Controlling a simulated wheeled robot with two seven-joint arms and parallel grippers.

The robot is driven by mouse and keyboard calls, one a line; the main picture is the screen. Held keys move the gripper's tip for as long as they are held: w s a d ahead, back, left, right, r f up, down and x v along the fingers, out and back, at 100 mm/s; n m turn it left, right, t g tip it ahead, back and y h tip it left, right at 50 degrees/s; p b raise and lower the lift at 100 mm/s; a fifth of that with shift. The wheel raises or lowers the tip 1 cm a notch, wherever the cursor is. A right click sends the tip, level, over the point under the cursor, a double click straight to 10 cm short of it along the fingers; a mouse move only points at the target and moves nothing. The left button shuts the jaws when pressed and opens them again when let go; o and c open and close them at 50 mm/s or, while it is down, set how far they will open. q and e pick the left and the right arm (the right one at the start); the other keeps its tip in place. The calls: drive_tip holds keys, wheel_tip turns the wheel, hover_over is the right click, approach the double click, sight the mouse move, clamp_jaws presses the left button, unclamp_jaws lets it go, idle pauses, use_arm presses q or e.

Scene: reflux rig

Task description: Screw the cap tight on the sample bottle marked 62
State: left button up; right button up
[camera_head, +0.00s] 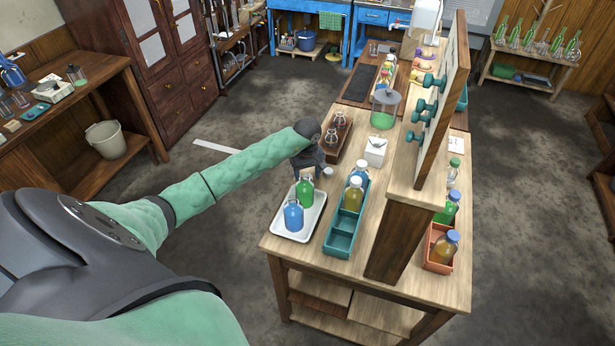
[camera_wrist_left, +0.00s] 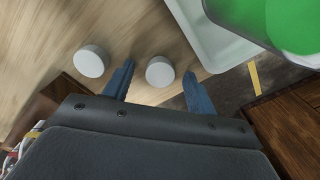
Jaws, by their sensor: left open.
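My left gripper (camera_head: 313,172) is over the bench beside the white tray (camera_head: 280,236). In the left wrist view its two blue fingers (camera_wrist_left: 159,70) are open, with a white round cap (camera_wrist_left: 160,71) in the gap between them, not gripped. A second white cap (camera_wrist_left: 91,61) lies on the wood outside the fingers. One white cap (camera_head: 328,172) shows in the head view. The white tray holds a green bottle (camera_head: 305,192) and a blue bottle (camera_head: 293,216); the green one also shows in the left wrist view (camera_wrist_left: 285,22). No number 62 is readable. My right gripper is out of view.
A teal crate (camera_head: 340,240) with bottles stands right of the tray. A wooden rack (camera_head: 336,140) and a white box (camera_head: 375,150) stand behind the gripper. An upright pegboard (camera_head: 440,110) and an orange crate (camera_head: 437,262) are at the right.

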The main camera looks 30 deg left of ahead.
use_arm(q)
drive_tip(key=c, duration=1)
drive_tip(key=shift+c, duration=0.3)
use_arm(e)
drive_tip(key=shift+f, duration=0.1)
